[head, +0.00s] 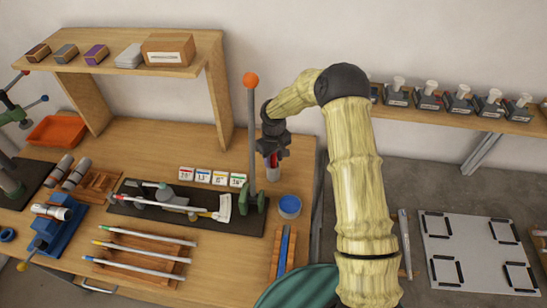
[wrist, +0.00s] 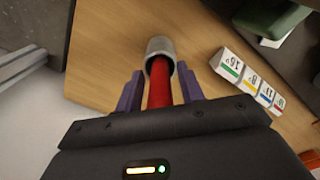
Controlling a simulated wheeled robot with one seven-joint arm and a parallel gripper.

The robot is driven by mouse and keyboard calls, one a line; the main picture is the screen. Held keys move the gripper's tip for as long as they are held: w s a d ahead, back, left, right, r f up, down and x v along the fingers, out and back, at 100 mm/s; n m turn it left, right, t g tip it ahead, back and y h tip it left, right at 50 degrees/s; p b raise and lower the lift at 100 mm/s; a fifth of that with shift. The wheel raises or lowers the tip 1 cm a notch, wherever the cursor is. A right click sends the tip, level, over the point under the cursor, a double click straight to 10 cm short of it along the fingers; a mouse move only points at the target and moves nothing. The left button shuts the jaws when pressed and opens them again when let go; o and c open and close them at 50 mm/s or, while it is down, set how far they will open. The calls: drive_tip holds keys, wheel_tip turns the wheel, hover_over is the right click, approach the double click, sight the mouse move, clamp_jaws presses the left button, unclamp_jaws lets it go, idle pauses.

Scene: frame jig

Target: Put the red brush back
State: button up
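The red brush shows as a red handle (wrist: 160,92) between my two purple fingers in the wrist view. Its far end goes into a grey metal cylinder (wrist: 160,48), and any bristles are hidden. In the head view my gripper (head: 272,145) points down at the back right of the workbench, with a bit of red and the grey cylinder (head: 272,173) just below it. The fingers of my gripper (wrist: 160,82) lie on both sides of the handle. Whether they press on it or stand slightly apart is unclear.
A green-based post with an orange ball (head: 251,80) stands just left of my gripper. Labelled blocks (head: 212,177), a blue tub (head: 290,205) and a dark mat with tools (head: 140,212) are nearby. A wooden shelf (head: 130,50) stands behind on the left.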

drive_tip(key=shift+r, duration=0.15)
wheel_tip(320, 180, up, 12)
drive_tip(key=b, duration=0.2)
drive_tip(key=shift+b, duration=0.4)
drive_tip(key=shift+s, duration=0.1)
idle(0.5)
drive_tip(key=s+d+r+m+t, duration=0.1)
drive_tip(key=s+d, duration=0.5)
drive_tip(key=s, duration=0.7)
drive_tip(key=s+d+r+m+t, duration=0.1)
drive_tip(key=s+d+r+m, duration=0.2)
drive_tip(key=s, duration=0.9)
drive_tip(key=d+m, duration=0.2)
drive_tip(key=d, duration=0.1)
drive_tip(key=shift+s+r+m+t, duration=0.15)
drive_tip(key=shift+s+m+t, duration=0.15)
drive_tip(key=shift+s+m, duration=0.1)
drive_tip(key=shift+d, duration=0.15)
drive_tip(key=shift+c, duration=0.7)
